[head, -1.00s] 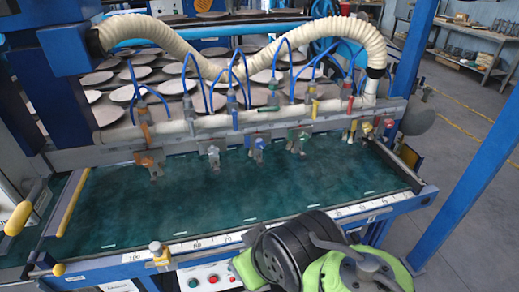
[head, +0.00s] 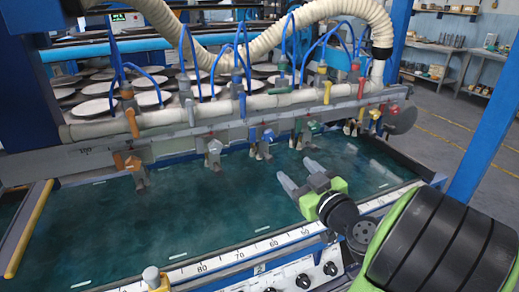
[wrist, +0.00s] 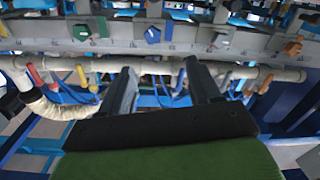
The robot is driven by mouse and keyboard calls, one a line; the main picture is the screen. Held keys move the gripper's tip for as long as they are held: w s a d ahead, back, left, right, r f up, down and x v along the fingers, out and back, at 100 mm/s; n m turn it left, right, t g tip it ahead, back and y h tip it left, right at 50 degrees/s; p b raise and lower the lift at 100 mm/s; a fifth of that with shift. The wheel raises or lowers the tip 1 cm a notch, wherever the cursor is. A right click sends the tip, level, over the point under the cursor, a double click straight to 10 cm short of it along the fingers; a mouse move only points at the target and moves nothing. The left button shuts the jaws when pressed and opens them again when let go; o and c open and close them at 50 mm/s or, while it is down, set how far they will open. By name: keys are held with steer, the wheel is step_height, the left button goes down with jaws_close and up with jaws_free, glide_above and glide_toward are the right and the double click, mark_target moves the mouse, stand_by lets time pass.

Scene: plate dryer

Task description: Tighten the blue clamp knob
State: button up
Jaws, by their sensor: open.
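The blue clamp knob (head: 268,134) sits on a clamp under the long rail, between the white-grey knob (head: 214,147) and the green knob (head: 314,126). In the wrist view the blue knob (wrist: 152,34) shows near the top, beyond the fingers and apart from them. My gripper (head: 300,175) is open and empty over the green bed, in front of the clamps and a little right of the blue knob. In the wrist view my gripper (wrist: 160,72) has its two dark fingers spread with nothing between them.
An orange knob (head: 132,163) hangs further left on the rail (head: 200,138). Upright coloured handles and blue hoses stand above it. The green bed (head: 200,215) is clear in front of the clamps. A numbered front edge (head: 235,256) and a blue post (head: 490,140) border the space.

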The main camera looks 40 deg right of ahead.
steer(key=p, duration=0.9)
glide_toward(270, 137)
steer(key=x, duration=0.8)
steer(key=shift+a, duration=0.1)
steer(key=shift+w, duration=0.25)
steer(key=shift+c, duration=0.2)
steer(key=c, duration=1)
